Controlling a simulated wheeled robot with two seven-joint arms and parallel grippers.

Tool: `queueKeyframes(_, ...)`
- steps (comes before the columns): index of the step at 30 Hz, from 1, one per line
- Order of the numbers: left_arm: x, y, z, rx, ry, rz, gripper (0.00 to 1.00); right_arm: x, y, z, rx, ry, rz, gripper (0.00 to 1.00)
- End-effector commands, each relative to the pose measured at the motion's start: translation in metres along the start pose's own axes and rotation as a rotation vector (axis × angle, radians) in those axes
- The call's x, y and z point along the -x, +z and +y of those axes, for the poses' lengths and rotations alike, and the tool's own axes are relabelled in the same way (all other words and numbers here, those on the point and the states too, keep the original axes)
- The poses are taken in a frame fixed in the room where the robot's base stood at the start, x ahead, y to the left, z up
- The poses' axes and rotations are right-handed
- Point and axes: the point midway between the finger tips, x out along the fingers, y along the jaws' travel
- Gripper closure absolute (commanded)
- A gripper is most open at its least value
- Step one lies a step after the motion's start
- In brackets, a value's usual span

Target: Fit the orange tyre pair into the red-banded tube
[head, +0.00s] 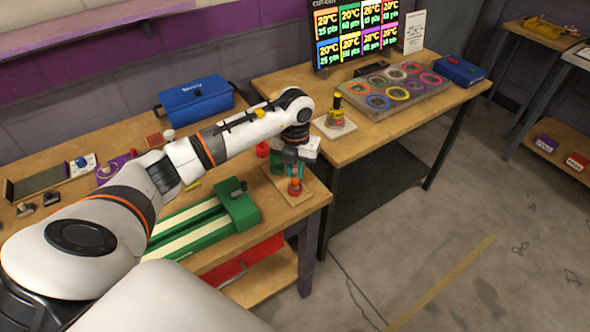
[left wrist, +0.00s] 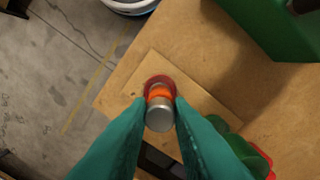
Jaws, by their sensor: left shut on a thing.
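My left gripper (head: 295,172) is over the near corner of the workbench, its teal fingers pointing down. In the left wrist view the fingers (left wrist: 160,108) are shut on a small piece with a silver round end and an orange band, which I take for the orange tyre pair (left wrist: 159,93). Directly beneath and around it shows a red ring, likely the top of the red-banded tube (left wrist: 152,80). The tube shows as a red piece in the head view (head: 294,188), standing on a wooden board (head: 274,182). I cannot tell how far the pair is inside it.
A green clamp-like block (head: 238,204) on a long green track stands left of the board. A red piece (head: 262,149) and green pieces stand just behind. The blue bag (head: 195,100) and ring tray (head: 425,97) are farther back.

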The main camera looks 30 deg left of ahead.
Motion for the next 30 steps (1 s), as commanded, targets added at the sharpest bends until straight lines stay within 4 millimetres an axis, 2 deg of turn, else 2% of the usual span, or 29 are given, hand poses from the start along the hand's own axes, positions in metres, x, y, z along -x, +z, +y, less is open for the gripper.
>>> queueKeyframes(3, -0.013, 0.001, 0.0, 0.0, 0.0, -0.002, 1.0, 0.004, 0.0, 0.0, 0.0, 0.0, 0.0, 0.64)
queueKeyframes(13, -0.018, 0.0, 0.0, -0.001, 0.0, 0.0, 1.0, 0.0, 0.0, 0.0, -0.001, 0.0, 0.001, 0.64)
queueKeyframes(14, -0.018, 0.0, 0.0, -0.001, 0.0, 0.0, 0.79, 0.0, 0.0, 0.0, -0.001, 0.0, 0.001, 0.64)
queueKeyframes(18, -0.017, 0.0, 0.0, -0.001, 0.0, -0.001, 0.59, 0.001, 0.0, 0.0, -0.001, 0.0, 0.001, 0.64)
queueKeyframes(26, -0.016, 0.0, 0.0, -0.001, 0.0, -0.001, 0.59, 0.002, 0.0, 0.003, -0.003, 0.003, 0.001, 0.64)
queueKeyframes(28, -0.012, 0.0, 0.0, -0.001, 0.0, 0.0, 0.59, 0.005, 0.001, 0.003, -0.003, 0.004, 0.001, 0.64)
queueKeyframes(30, -0.007, -0.001, 0.0, -0.001, 0.001, 0.003, 0.59, 0.0, 0.0, 0.004, -0.003, 0.004, 0.001, 0.64)
